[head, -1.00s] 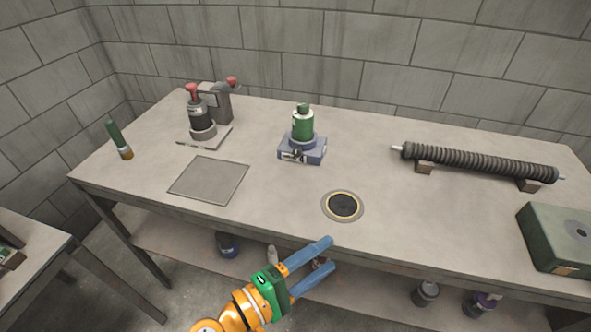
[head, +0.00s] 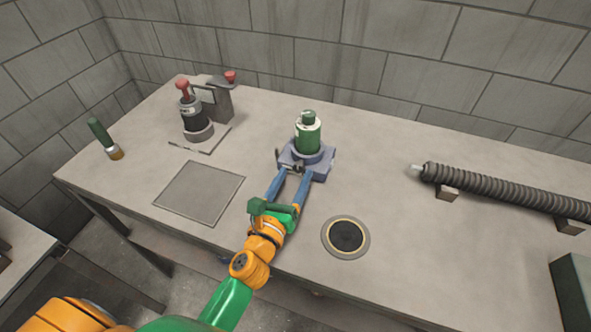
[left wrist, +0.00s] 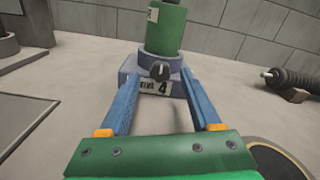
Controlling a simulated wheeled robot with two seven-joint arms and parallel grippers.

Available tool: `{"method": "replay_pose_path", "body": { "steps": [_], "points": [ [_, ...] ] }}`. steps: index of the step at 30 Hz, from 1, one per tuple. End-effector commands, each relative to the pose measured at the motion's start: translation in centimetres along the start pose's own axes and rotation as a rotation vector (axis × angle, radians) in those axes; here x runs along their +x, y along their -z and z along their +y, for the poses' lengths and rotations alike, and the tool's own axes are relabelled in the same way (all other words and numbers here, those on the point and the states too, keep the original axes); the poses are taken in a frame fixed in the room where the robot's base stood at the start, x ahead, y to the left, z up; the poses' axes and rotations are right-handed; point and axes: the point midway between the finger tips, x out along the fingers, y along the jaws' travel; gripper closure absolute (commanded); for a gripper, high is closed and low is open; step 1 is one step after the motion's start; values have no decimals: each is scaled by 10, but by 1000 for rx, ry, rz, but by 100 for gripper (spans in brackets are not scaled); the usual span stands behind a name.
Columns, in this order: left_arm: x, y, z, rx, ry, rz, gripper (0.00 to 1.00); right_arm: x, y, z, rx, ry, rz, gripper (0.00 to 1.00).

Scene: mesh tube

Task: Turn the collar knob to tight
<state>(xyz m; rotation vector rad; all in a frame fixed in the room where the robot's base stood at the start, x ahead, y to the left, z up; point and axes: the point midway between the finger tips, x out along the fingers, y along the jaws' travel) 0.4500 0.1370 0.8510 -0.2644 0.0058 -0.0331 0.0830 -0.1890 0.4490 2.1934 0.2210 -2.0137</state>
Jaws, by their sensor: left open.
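The green cylinder (head: 308,135) stands upright in a grey-blue collar base (head: 322,164) near the middle of the table. In the left wrist view, a small dark knob (left wrist: 159,72) with a pale pointer mark sits on the front of the collar, above a white label (left wrist: 160,88). My left gripper (head: 294,172) is open, its two blue fingers pointing at the front of the base. In the left wrist view the fingers (left wrist: 160,82) stand to either side of the knob; I cannot tell whether they touch the base. My right gripper is not in view.
A black device with a red knob (head: 194,118) stands at back left, near a green-handled tool (head: 101,138). A flat grey plate (head: 200,192) lies left of my arm. A round dark inset (head: 346,236) is to the right. A ribbed tube (head: 500,188) rests on blocks far right.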

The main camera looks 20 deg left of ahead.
Motion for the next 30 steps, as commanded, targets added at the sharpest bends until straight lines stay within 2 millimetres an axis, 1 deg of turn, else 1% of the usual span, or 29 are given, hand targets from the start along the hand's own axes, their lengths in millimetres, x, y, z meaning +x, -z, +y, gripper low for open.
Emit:
{"method": "replay_pose_path", "body": {
  "steps": [1, 4, 11, 12, 14, 15, 17, 18, 19, 26, 30],
  "points": [
    [5, -1, 0, 0, 0, -1, 36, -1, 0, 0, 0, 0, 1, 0],
    [11, 0, 0, 1, 0, 0, 36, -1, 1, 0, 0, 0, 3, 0],
    [13, 0, 0, 1, 1, 0, 36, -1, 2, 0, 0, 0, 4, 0],
    [13, 0, 0, 1, 1, 0, 39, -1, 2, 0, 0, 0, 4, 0],
    [12, 0, 0, 1, 1, 0, 55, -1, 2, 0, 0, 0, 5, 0],
    [12, 0, 0, 2, 1, 0, 66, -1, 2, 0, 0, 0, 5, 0],
    [12, 0, 0, 2, 1, 0, 82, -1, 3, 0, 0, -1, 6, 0],
    [12, 0, 0, 2, 1, 0, 93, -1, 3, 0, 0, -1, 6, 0],
    [12, 0, 0, 2, 1, 0, 100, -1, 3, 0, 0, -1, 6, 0],
    [12, 0, 0, 9, 1, 0, 100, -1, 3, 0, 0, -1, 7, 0],
    [12, 0, 0, 45, 1, 0, 100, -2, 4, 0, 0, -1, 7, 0]
  ]
}}
